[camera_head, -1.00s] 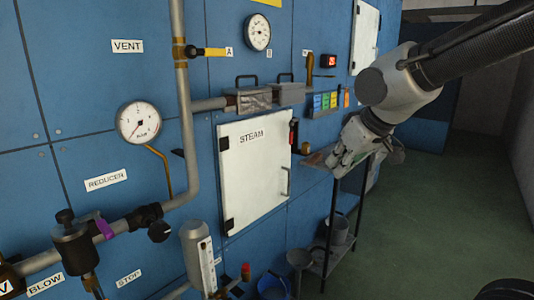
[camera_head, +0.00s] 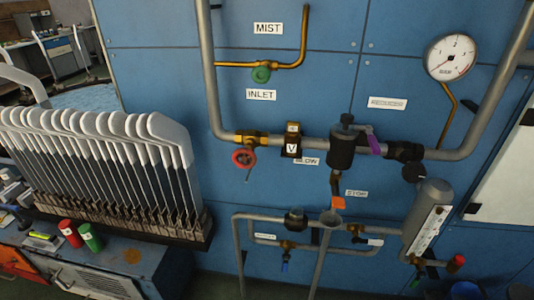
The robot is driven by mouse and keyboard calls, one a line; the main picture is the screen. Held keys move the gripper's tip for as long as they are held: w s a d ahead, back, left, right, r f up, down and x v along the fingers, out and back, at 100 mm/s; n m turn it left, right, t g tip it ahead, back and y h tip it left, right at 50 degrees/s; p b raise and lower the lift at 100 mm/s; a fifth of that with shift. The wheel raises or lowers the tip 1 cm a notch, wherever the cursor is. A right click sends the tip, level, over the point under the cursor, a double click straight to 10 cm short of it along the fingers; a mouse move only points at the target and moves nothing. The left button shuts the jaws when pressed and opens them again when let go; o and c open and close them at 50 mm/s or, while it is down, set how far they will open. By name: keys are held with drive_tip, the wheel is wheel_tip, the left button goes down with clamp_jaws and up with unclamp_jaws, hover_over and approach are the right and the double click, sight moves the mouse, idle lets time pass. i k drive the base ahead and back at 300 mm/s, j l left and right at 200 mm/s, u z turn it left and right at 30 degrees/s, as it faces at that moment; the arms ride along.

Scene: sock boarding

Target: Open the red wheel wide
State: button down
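The red wheel (camera_head: 244,159) is a small handwheel on a brass valve (camera_head: 252,138) in the grey pipe, below the INLET label (camera_head: 261,95). Nothing touches it. How far it is turned cannot be told. My gripper is not in view now.
A green wheel (camera_head: 261,73) sits above on a brass pipe. A rack of sock boards (camera_head: 120,165) stands at left. Lower grey pipes (camera_head: 300,220) stand out below. A pressure gauge (camera_head: 450,57) is at upper right.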

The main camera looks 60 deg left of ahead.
sight(247, 155)
drive_tip(key=u, duration=2.3)
drive_tip(key=l+u, duration=0.25)
drive_tip(key=l, duration=0.3)
drive_tip(key=k+l+u, duration=0.1)
drive_tip(key=l+u, duration=0.15)
drive_tip(key=l, duration=0.25)
